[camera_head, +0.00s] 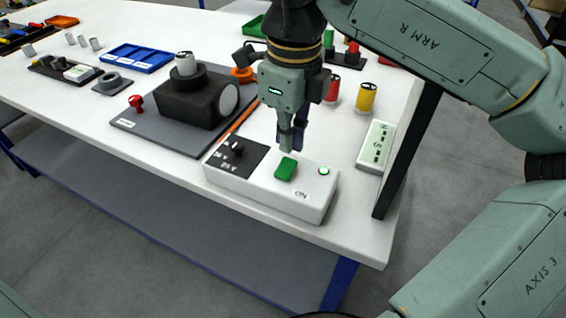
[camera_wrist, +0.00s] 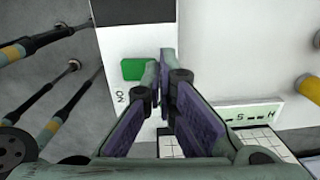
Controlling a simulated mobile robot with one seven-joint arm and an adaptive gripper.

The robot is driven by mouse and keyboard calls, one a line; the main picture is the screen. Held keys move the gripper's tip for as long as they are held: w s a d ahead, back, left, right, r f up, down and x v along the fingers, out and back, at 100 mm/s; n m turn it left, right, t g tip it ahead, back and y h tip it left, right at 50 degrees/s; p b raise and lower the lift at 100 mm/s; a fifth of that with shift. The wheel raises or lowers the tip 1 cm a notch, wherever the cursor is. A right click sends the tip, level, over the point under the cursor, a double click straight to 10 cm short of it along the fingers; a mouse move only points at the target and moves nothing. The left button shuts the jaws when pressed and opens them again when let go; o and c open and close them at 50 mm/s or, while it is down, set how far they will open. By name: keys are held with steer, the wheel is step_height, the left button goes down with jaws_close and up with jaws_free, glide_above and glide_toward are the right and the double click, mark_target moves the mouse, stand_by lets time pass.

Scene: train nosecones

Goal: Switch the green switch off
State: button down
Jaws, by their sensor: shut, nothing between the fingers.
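The green switch (camera_head: 286,169) is a rocker on top of a white control box (camera_head: 258,190) at the front edge of the table. "ON" is printed beside it, and a small round lamp (camera_head: 324,171) on the box shows green. In the wrist view the green switch (camera_wrist: 132,69) lies just left of my fingertips, with the white box (camera_wrist: 130,45) under it. My gripper (camera_head: 291,147) points down, shut and empty, close above the switch. I cannot tell whether the fingertips touch it. The lamp is hidden in the wrist view.
Red and yellow cylinders (camera_head: 366,97) stand behind, and a display unit (camera_head: 376,146) lies to the right.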

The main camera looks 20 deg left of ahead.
mark_target(289, 164)
steer(key=shift+n, duration=0.3)
steer(key=f, duration=0.1)
steer(key=s+f, duration=0.1)
steer(key=f, duration=0.1)
steer(key=s+f, duration=0.1)
steer(key=shift+s+d+f, duration=0.1)
steer(key=shift+d+f, duration=0.3)
steer(key=shift+r, duration=0.1)
steer(key=shift+w+r+p, duration=0.25)
steer(key=shift+r+p, duration=0.3)
steer(key=shift+r, duration=0.2)
step_height(289, 164, up, 5)
steer(key=p, duration=0.3)
steer(key=shift+a, duration=0.1)
steer(key=shift+w+r+p, duration=0.2)
steer(key=shift+r+p, duration=0.1)
steer(key=shift+p, duration=0.1)
